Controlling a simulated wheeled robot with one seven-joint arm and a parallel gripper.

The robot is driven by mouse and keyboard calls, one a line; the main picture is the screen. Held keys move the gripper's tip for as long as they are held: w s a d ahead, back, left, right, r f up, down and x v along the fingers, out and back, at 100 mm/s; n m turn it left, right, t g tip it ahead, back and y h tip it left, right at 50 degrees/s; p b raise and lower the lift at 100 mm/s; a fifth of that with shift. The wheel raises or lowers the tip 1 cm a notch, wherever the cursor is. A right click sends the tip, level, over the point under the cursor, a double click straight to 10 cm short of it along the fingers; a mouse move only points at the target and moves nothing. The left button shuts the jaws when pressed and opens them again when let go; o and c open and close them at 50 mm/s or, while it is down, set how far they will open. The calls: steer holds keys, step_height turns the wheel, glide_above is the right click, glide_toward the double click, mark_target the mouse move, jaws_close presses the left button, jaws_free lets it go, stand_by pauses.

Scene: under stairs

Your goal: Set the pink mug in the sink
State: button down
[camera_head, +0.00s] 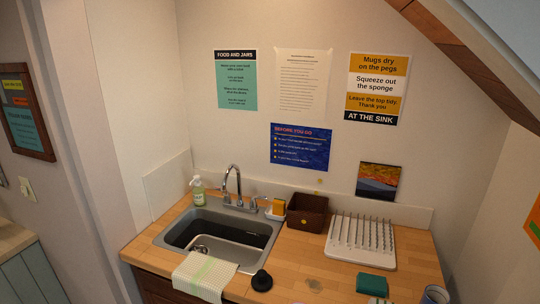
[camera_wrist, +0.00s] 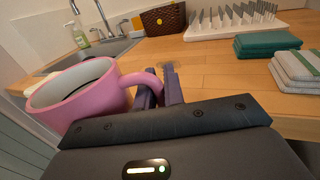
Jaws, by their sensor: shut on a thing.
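My gripper (camera_wrist: 162,82) is shut on the mug's handle, at the right side of the mug. The mug and gripper are out of sight in the head view. The sink (camera_head: 208,229) is a grey metal basin set in the wooden counter, with its tap at the back. In the wrist view the sink (camera_wrist: 110,48) lies beyond the mug, partly hidden by it.
A soap bottle (camera_head: 198,190), brown basket (camera_head: 307,212) and white peg rack (camera_head: 361,241) stand behind. A green folded cloth (camera_head: 372,284) lies at the front right.

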stand_by(0.4)
steer(key=s+f, duration=0.4)
steer(key=f, duration=0.1)
steer(key=shift+s+f, duration=0.15)
steer(key=shift+f, duration=0.05)
stand_by(0.6)
stand_by(0.5)
